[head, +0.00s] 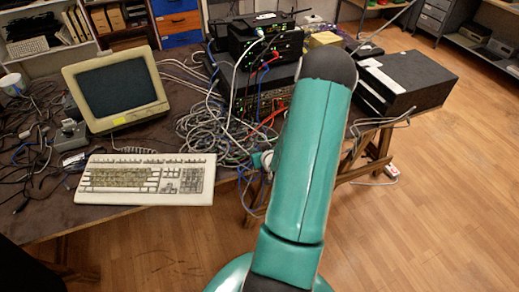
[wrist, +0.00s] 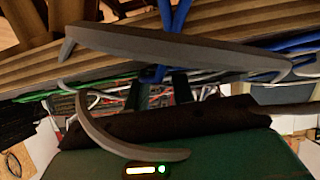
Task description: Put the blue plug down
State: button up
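In the wrist view my gripper (wrist: 63,68) shows as two grey curved fingers. In the head view my teal arm reaches over the right end of the table (head: 45,228) and hides most of my gripper. I cannot make out the blue plug there.
A beige monitor (head: 116,90) and keyboard (head: 147,180) stand on the table, beside a heap of grey cables (head: 205,130). Black network boxes (head: 265,45) stand behind. A black case (head: 408,80) is at the right.

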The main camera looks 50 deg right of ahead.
jog(key=shift+w+a, duration=0.4)
jog(key=shift+a, duration=0.1)
jog(key=d+v, duration=0.1)
jog(key=v, duration=1.1)
jog(key=w+a+r+n+g+y, duration=0.1)
jog(key=w+a+r+n+g, duration=0.1)
jog(key=w+a+r, duration=0.5)
jog(key=w+a+r+n+g, duration=0.1)
jog(key=w+a+r, duration=0.2)
jog(key=a+r, duration=0.35)
jog(key=s+a+r+n+y, duration=0.1)
jog(key=s+a+r, duration=0.2)
jog(key=a, duration=0.4)
jog(key=s+a+r+n+g+y, duration=0.1)
jog(key=s+a+r+y, duration=0.1)
jog(key=a+r, duration=0.4)
jog(key=s+a+r+n+g+y, duration=0.1)
jog(key=s+a+r, duration=0.3)
jog(key=a, duration=0.5)
jog(key=shift+s+a+r+y, duration=0.35)
jog(key=shift+r+y, duration=0.35)
